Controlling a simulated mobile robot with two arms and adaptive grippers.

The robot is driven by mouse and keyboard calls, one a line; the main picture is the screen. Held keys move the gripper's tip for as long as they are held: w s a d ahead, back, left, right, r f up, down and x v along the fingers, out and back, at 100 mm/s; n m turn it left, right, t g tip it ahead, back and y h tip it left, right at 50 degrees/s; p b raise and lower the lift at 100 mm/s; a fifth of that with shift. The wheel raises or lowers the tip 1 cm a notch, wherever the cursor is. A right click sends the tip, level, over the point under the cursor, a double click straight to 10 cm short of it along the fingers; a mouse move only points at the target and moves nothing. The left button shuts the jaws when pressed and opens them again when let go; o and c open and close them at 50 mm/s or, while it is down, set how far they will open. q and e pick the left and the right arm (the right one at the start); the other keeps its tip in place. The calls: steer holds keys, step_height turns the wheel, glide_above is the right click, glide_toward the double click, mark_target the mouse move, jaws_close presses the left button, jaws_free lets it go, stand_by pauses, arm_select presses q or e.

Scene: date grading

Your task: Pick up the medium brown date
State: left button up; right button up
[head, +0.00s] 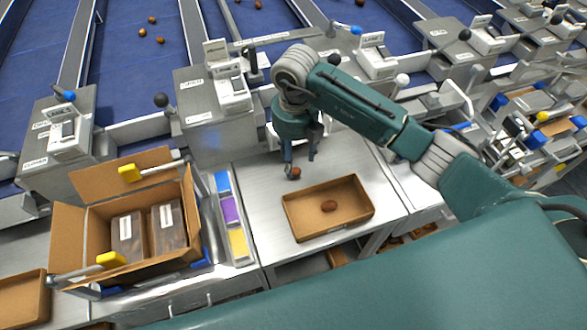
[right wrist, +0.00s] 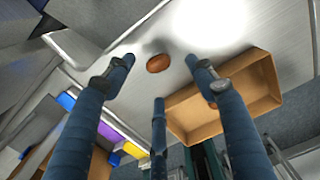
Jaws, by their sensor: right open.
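A brown date (head: 295,172) lies on the bare metal table, behind the shallow cardboard tray. My right gripper (head: 301,168) points down right over it. In the right wrist view the same date (right wrist: 159,63) lies between the spread fingers of the right gripper (right wrist: 160,70), which is open and empty. Whether a finger touches the date I cannot tell. A second, darker brown date (head: 329,206) lies inside the tray (head: 287,218). My left gripper is not in view.
An open cardboard box (head: 85,205) with packed cartons stands at the left. Blue, purple and yellow blocks (head: 231,209) lie beside it. Metal chute housings (head: 200,110) line the back. Several dates lie on the blue belts (head: 130,55).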

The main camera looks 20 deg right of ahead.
mark_target(294, 169)
steer(key=shift+f+p, duration=0.3)
steer(key=shift+f, duration=0.1)
steer(key=f+p, duration=0.2)
steer(key=f, duration=0.1)
steer(key=shift+a+f, duration=0.2)
steer(key=shift+f, duration=0.55)
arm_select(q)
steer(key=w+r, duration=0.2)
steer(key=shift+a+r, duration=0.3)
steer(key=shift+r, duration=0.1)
arm_select(e)
steer(key=c, duration=0.9)
